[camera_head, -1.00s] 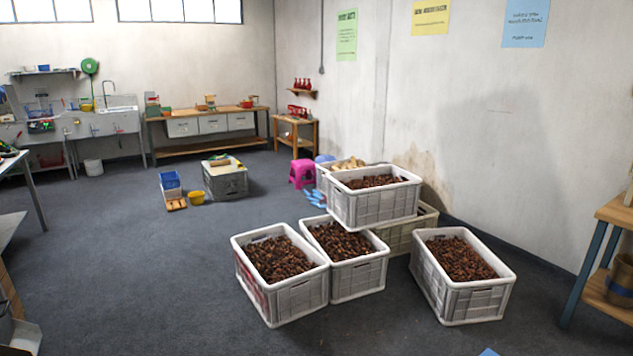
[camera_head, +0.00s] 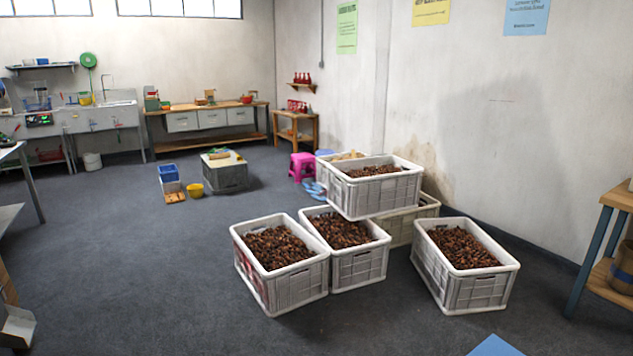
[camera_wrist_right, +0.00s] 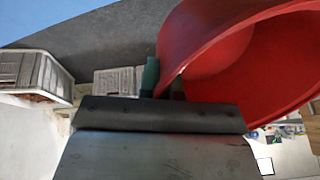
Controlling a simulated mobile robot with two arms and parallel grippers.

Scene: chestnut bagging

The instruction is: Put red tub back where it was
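The red tub (camera_wrist_right: 215,45) fills the upper right of the right wrist view, tilted, with its open mouth and inner wall showing. The tub's far side is cut off by the frame. Neither gripper nor the held tub shows in the head view. My left gripper is in no view.
Grey crates of chestnuts, such as the front left one (camera_head: 281,290) and the right one (camera_head: 466,291), stand ahead. A wooden bench (camera_head: 612,203) is at the right edge. A blue surface (camera_head: 495,347) shows at the bottom. The floor (camera_head: 130,270) at left is clear.

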